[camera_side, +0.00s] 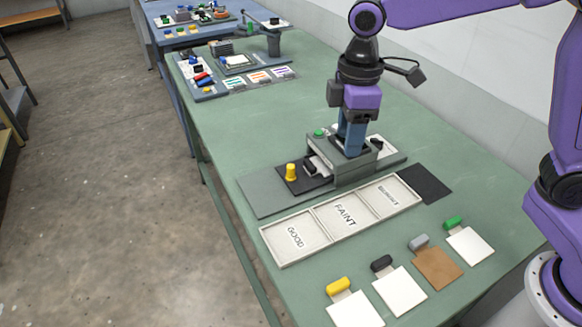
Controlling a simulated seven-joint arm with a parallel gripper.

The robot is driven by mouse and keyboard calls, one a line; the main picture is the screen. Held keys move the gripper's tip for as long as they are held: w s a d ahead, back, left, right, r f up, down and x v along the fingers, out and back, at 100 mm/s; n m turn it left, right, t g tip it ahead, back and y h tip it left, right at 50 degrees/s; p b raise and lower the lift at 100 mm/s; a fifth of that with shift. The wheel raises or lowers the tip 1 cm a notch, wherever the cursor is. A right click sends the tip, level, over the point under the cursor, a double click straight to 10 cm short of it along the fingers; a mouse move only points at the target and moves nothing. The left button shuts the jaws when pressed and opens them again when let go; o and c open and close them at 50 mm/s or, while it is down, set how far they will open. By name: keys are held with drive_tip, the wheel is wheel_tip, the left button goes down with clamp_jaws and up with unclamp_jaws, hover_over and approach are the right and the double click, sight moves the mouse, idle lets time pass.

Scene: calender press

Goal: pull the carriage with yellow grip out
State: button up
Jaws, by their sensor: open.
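The calender press (345,170) is a grey block standing on a dark grey base plate (262,196) on the green table. The carriage (309,185) is a dark plate that sticks out of the left side of the press. Its upright yellow grip (291,172) stands near the carriage's outer end. My gripper (350,150) is open and points down at the top of the press, to the right of the yellow grip and apart from it. Its fingertips are hard to make out against the press.
A tray (311,243) with sections marked GOOD and FAINT, plus a third, lies in front of the press. Several cards with coloured grips, including one with a yellow grip (339,286), lie at the near edge. A dark mat (424,184) lies right. Other gear stands farther back.

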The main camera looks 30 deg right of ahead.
approach(291, 166)
drive_tip(key=shift+n, duration=0.4)
wheel_tip(291, 166, down, 11)
drive_tip(key=shift+w+a+r, duration=0.1)
drive_tip(key=shift+w+r, duration=0.05)
idle(0.3)
